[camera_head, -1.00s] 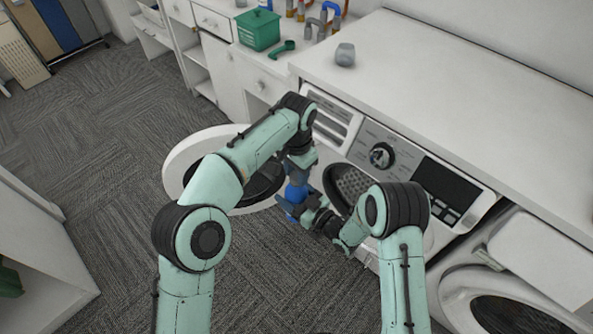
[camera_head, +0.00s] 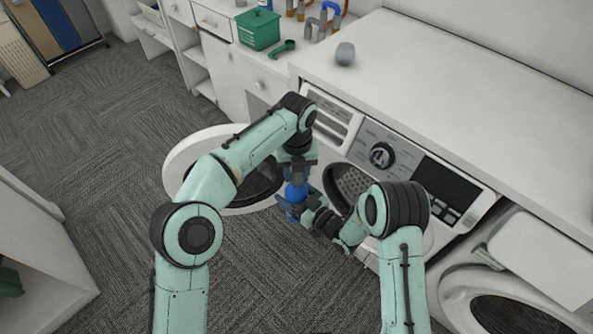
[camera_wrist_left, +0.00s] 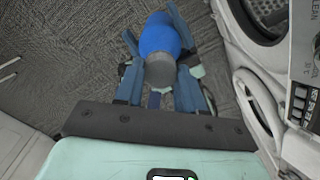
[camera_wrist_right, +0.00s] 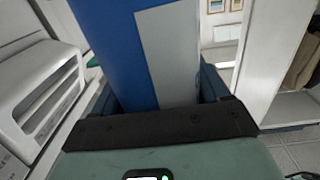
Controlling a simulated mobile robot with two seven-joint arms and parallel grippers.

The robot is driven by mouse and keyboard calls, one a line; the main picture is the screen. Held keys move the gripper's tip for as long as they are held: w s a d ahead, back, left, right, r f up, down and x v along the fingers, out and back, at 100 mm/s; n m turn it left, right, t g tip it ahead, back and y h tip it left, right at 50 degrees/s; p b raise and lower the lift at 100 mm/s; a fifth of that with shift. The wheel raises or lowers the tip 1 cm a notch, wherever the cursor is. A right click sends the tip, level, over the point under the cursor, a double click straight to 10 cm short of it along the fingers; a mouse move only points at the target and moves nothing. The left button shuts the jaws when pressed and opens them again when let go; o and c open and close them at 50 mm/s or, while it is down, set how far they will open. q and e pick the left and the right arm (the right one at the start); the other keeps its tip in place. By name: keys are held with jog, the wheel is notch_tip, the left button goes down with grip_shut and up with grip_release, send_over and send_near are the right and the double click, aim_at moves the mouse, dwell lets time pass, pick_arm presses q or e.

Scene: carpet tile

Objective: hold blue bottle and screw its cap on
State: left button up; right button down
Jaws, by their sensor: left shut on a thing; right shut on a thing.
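The blue bottle (camera_head: 296,192) is in front of the washing machine, below my left wrist. My right gripper (camera_head: 292,207) is shut around its body from the side. The bottle (camera_wrist_right: 125,45) and its pale label fill much of the right wrist view. My left gripper (camera_head: 298,172) comes from above, with its fingers (camera_wrist_left: 160,93) shut on a grey cap (camera_wrist_left: 160,72). The cap lines up with the top of the bottle (camera_wrist_left: 158,36) and appears to meet it. I cannot tell how far it is screwed on; the head view hides the joint.
The washing machine's round door (camera_head: 181,158) stands open behind my left arm. A white counter (camera_head: 440,95) runs above the machine, with a small grey cup (camera_head: 345,54) on it. A green box (camera_head: 258,30) stands at the back. Carpet floor (camera_head: 100,150) is free to the left.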

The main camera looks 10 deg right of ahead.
pick_arm(q)
jog(key=m, duration=0.6)
jog(key=shift+s+d+f+m, duration=0.15)
jog(key=shift+d+f+m, duration=0.05)
jog(key=shift+m, duration=0.2)
jog(key=shift+a+r+m, duration=0.15)
jog(key=shift+m, duration=0.65)
jog(key=o, duration=1)
notch_tip(320, 180, up, 3)
jog(key=shift+r, duration=0.8)
